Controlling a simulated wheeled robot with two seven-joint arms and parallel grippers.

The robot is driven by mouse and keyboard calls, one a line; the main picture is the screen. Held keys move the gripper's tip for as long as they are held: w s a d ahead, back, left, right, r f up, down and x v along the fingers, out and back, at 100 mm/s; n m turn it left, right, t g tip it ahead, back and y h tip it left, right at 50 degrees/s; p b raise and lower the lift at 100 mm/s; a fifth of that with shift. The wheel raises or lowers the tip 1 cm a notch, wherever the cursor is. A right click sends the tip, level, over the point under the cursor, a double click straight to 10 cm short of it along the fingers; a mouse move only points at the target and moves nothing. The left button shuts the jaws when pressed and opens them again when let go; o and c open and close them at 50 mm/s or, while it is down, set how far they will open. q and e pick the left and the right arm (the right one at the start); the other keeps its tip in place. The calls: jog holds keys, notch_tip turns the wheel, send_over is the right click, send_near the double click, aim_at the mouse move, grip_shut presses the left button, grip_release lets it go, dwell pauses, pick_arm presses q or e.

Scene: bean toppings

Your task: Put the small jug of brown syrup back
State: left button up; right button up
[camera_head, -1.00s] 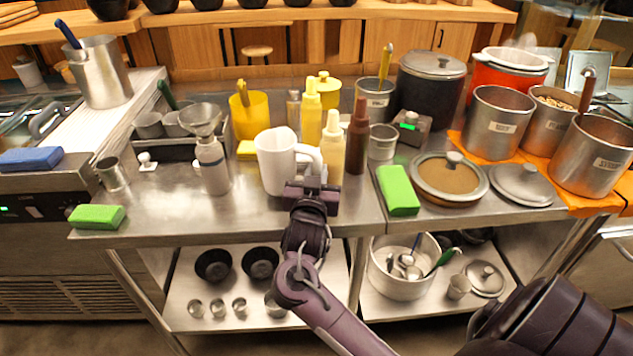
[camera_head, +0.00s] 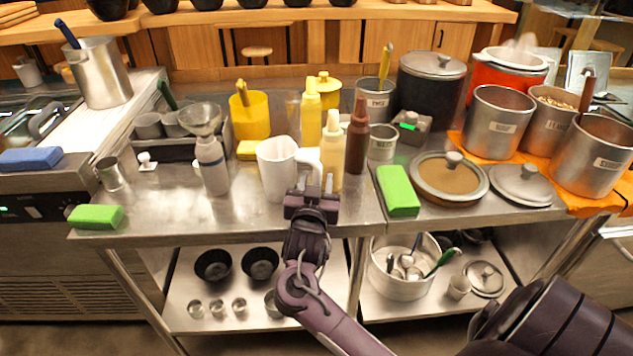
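A white jug (camera_head: 275,170) stands upright on the steel counter, its handle on its right side. What is inside it cannot be seen, and no brown syrup shows. My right gripper (camera_head: 315,184) is just in front of the jug's handle, near the counter's front edge. Its two fingers point away from me and stand apart, with nothing visibly held between them. They partly overlap the handle and the pale yellow bottle in the picture, so contact cannot be told. My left gripper is out of view.
A pale yellow squeeze bottle (camera_head: 331,158) and a brown bottle (camera_head: 356,145) stand close right of the jug. A funnel-topped bottle (camera_head: 212,165) is to its left. A green sponge (camera_head: 398,190) lies farther right.

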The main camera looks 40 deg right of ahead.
jog(key=shift+r, duration=0.25)
jog(key=v, duration=1.2)
jog(key=shift+b, duration=0.3)
jog(key=shift+f, duration=0.1)
